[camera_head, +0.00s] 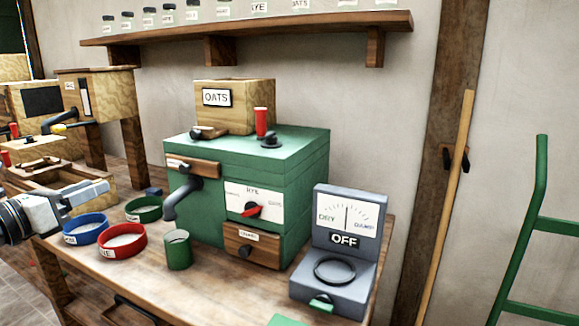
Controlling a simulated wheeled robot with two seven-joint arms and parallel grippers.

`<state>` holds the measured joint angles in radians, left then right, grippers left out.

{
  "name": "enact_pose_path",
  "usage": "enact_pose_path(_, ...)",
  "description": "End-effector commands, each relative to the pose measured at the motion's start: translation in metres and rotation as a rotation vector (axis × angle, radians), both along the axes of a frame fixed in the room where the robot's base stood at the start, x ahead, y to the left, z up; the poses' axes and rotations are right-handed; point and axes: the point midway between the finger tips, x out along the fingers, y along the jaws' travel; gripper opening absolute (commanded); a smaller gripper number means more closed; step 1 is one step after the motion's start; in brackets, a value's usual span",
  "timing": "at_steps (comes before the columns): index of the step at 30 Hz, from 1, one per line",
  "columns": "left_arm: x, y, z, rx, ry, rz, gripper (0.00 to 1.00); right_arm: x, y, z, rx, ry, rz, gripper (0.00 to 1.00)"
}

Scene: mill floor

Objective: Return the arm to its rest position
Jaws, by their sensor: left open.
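My left gripper (100,191) comes in from the left edge, over the left end of the bench. It is open, and I see nothing between its fingers. My right gripper is not in view.
The wooden bench (215,289) carries a red bowl (122,240), a green bowl (143,209), a green cup (178,250), a green mill (300,170) with an OATS box (235,105), and a grey meter (345,220) reading OFF. A jar shelf (260,35) hangs above.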

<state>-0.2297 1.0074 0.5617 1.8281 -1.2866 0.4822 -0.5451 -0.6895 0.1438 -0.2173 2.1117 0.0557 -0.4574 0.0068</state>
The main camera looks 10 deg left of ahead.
Motion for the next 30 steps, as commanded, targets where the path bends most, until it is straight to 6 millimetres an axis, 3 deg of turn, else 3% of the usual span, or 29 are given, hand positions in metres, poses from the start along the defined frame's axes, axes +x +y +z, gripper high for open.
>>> enact_pose_path(11, -0.014, -0.052, -0.106, -0.712, 0.123, -0.015, 0.47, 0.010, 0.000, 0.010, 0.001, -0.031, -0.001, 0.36)
enact_pose_path(14, -0.025, -0.072, -0.147, -1.001, 0.186, 0.021, 0.47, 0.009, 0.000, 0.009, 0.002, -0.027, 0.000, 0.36)
enact_pose_path(17, -0.043, -0.100, -0.200, -1.367, 0.277, 0.098, 0.47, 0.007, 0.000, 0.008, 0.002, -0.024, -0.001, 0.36)
enact_pose_path(21, -0.082, -0.160, -0.278, -1.934, 0.446, 0.290, 0.47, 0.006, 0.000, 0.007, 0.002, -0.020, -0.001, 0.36)
enact_pose_path(24, -0.114, -0.209, -0.321, -2.272, 0.570, 0.457, 0.47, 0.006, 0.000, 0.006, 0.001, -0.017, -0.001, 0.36)
enact_pose_path(27, -0.142, -0.257, -0.346, -2.530, 0.685, 0.614, 0.47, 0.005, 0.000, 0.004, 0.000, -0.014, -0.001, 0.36)
enact_pose_path(30, -0.162, -0.294, -0.358, -2.701, 0.776, 0.738, 0.47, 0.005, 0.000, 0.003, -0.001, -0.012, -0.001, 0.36)
